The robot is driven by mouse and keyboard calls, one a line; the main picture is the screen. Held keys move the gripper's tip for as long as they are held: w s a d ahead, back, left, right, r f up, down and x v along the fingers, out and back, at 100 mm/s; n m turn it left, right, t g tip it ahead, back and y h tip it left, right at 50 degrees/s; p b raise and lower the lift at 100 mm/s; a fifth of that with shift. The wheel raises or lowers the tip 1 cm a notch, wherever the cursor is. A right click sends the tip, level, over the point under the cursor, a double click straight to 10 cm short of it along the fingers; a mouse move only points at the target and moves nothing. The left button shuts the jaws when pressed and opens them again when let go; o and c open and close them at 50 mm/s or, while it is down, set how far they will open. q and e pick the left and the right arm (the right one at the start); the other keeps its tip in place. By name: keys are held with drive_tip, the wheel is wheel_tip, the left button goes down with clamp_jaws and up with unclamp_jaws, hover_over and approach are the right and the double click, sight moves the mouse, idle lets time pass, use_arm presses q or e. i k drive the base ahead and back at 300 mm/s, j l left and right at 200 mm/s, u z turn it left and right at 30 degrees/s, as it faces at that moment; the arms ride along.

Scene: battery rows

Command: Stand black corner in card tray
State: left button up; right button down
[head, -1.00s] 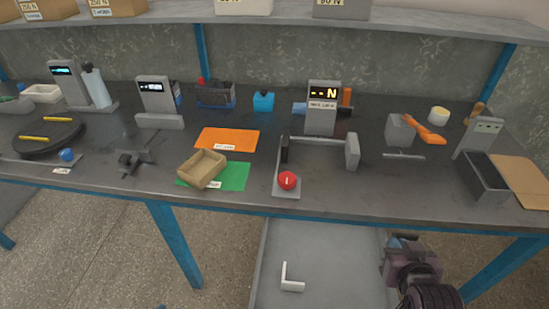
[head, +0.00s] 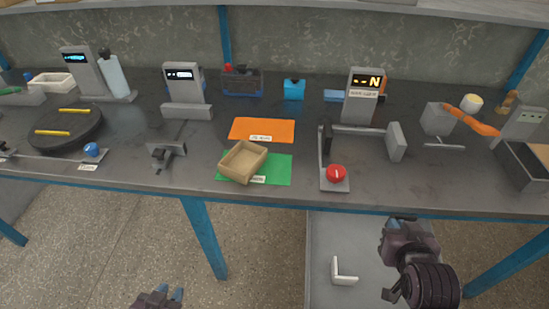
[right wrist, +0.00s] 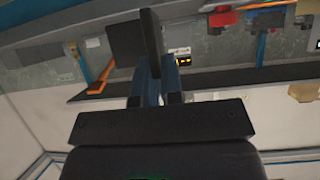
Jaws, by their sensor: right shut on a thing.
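The black corner (right wrist: 137,40) is an L-shaped dark piece, seen in the right wrist view between the blue fingertips of my right gripper (right wrist: 155,68). My right gripper is shut on it, and shows in the head view (head: 405,228) below the bench's front edge, at right. The corner cannot be made out clearly in the head view. The card tray (head: 234,175) is a tan, open, shallow box on the green mat, and looks empty. My left gripper (head: 160,298) is only partly in view at the bottom edge, and its opening cannot be made out.
The green mat (head: 278,168) lies in front of an orange mat (head: 262,129). A clamp-like fixture with a red knob (head: 336,173) stands right of the tray; a small dark fixture (head: 166,156) stands left. A white corner (head: 342,272) lies on a grey surface below the bench.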

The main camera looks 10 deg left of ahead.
sight(244, 164)
drive_tip(key=i+j, duration=0.1)
drive_tip(key=j, duration=1.55)
drive_tip(key=i, duration=0.1)
